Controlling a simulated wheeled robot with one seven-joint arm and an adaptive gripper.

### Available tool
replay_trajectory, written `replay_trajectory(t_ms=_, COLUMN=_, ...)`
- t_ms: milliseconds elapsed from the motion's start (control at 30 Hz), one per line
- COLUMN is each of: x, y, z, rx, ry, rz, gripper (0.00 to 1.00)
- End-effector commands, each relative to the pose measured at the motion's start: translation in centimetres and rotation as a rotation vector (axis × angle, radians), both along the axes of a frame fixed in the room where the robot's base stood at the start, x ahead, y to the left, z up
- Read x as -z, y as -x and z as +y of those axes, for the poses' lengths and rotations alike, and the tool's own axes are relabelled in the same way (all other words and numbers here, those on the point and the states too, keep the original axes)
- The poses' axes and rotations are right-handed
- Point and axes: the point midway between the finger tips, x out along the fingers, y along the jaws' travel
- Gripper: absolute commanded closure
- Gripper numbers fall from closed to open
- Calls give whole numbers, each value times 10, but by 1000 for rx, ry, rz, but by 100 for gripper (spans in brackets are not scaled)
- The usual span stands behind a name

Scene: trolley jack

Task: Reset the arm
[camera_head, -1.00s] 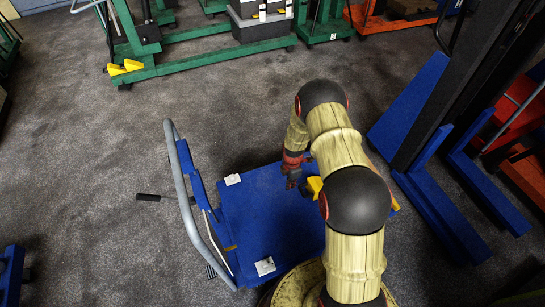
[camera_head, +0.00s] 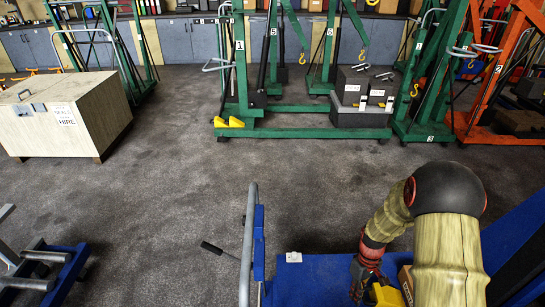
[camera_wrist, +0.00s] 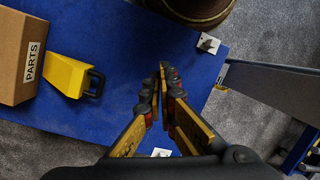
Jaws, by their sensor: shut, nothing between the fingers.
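My gripper (camera_head: 362,283) hangs over the blue platform (camera_head: 315,280) of a trolley in the head view. Its lower end is near the bottom edge of that view. In the wrist view my gripper (camera_wrist: 163,70) has its fingertips together, with nothing between them, above the blue deck (camera_wrist: 120,40). A yellow object with a black handle (camera_wrist: 68,75) and a cardboard box marked PARTS (camera_wrist: 22,52) lie to the left of the fingers, apart from them.
The trolley's grey push handle (camera_head: 248,245) stands left of my arm. A wooden crate (camera_head: 65,110) is at the left, with blue-and-grey equipment (camera_head: 45,270) below it. Green hoists (camera_head: 245,90) and an orange one (camera_head: 490,90) stand behind. Open floor (camera_head: 200,165) lies between.

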Motion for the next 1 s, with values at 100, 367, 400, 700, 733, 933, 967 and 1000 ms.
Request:
replay_trajectory(t_ms=100, x=-63, y=9, z=11, rx=137, ry=44, rz=-23, gripper=100)
replay_trajectory(t_ms=367, x=-176, y=44, z=36, rx=369, ry=106, rz=-104, gripper=100)
replay_trajectory(t_ms=400, x=-191, y=50, z=39, rx=396, ry=110, rz=-123, gripper=100)
replay_trajectory(t_ms=700, x=-285, y=103, z=66, rx=508, ry=109, rz=-291, gripper=100)
replay_trajectory(t_ms=733, x=-292, y=108, z=68, rx=510, ry=105, rz=-311, gripper=100)
replay_trajectory(t_ms=933, x=-341, y=137, z=82, rx=483, ry=69, rz=-478, gripper=100)
replay_trajectory(t_ms=967, x=-347, y=140, z=84, rx=477, ry=64, rz=-505, gripper=100)
replay_trajectory(t_ms=1000, x=-356, y=143, z=87, rx=470, ry=55, rz=-541, gripper=100)
